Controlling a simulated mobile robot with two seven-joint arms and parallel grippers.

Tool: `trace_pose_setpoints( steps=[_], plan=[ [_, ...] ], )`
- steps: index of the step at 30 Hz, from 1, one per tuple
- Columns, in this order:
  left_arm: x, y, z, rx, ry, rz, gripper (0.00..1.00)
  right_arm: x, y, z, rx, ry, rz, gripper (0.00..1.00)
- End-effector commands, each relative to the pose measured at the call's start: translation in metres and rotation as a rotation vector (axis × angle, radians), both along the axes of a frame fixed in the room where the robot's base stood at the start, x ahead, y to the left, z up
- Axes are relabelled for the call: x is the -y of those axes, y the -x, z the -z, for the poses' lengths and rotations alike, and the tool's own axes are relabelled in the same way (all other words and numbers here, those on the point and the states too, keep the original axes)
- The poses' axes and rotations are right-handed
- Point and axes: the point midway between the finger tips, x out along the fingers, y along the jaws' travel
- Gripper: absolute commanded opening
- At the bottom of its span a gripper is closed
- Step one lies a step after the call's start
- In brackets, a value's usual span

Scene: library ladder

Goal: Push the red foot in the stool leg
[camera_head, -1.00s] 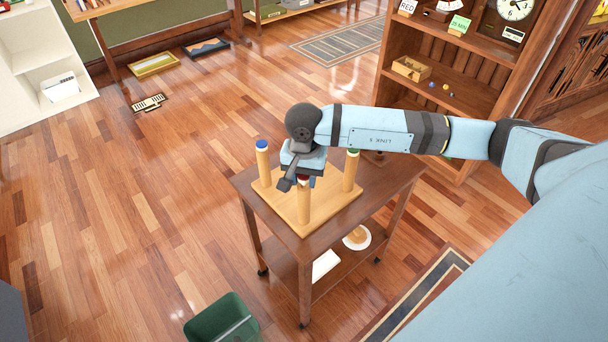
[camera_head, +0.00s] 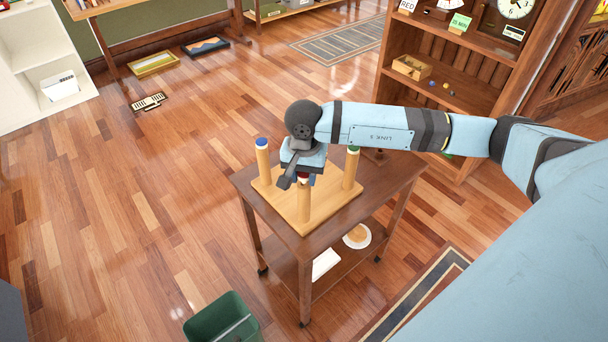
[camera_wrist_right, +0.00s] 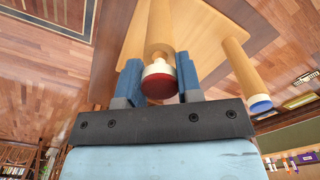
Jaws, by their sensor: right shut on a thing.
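The stool lies upside down, its wooden seat (camera_head: 328,212) flat on a dark wooden cart and its legs pointing up. My right gripper (camera_head: 303,179) is over the front stool leg (camera_head: 304,205). In the right wrist view its blue fingers (camera_wrist_right: 158,72) stand either side of the red foot (camera_wrist_right: 159,87), shut on it. The foot has a red face and a white band and sits in line with the end of the leg (camera_wrist_right: 160,30). My left gripper is out of view.
Other legs carry a blue foot (camera_head: 262,142) and a green foot (camera_head: 353,150). The cart top (camera_head: 395,172) has bare room at right. A green bin (camera_head: 215,322) stands on the floor in front. A wooden bookcase (camera_head: 435,85) stands behind at right.

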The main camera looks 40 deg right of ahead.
Motion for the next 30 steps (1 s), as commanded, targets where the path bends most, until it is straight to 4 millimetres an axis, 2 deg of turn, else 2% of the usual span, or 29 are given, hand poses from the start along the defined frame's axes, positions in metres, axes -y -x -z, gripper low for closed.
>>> trace_pose_setpoints(
  steps=[30],
  plan=[
    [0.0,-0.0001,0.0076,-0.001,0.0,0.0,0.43,0.0001,0.0001,0.0019,0.0,0.0,0.0,0.11]
  ],
)
